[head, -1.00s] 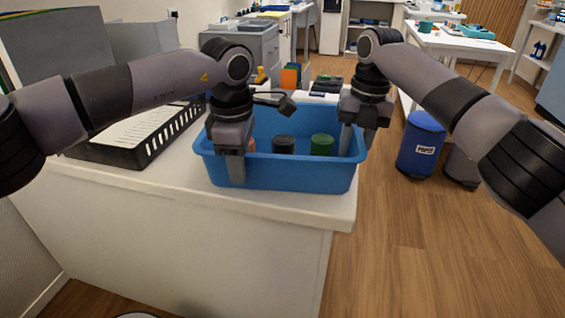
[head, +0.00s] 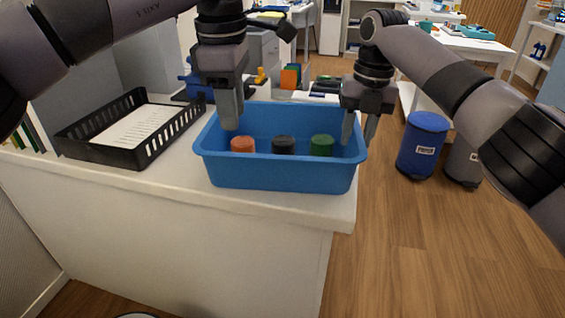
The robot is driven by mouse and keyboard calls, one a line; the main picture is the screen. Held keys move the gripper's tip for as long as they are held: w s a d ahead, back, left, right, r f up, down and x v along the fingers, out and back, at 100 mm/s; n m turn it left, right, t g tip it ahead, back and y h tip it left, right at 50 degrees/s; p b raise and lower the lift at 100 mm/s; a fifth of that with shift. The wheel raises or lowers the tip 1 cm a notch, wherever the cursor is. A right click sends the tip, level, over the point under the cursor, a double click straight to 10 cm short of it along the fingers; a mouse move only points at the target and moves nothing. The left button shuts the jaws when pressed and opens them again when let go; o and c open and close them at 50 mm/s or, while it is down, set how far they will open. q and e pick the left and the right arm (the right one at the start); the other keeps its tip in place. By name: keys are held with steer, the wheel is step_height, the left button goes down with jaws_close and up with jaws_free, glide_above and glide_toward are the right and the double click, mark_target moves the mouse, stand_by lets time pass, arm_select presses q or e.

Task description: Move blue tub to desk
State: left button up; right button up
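The blue tub (head: 280,174) sits level on the white-topped counter, near its front right corner. An orange-lidded (head: 243,144), a black-lidded (head: 283,145) and a green-lidded jar (head: 321,145) stand in it. My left gripper (head: 231,122) is above the tub's left part, its fingers seen edge-on and overlapping, so the gap is unclear. It holds nothing visible. My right gripper (head: 359,130) is open at the tub's right rim, one finger to each side of the wall; contact cannot be told. A white table (head: 455,43), possibly the desk, stands at the back right.
A black slotted tray (head: 100,152) with white paper lies left of the tub on the counter. Coloured boxes (head: 290,77) stand behind it. A blue bin (head: 422,146) stands on the floor to the right. The wooden floor (head: 430,250) at front right is clear.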

steer(key=shift+d+r, duration=0.2)
steer(key=shift+r, duration=2.1)
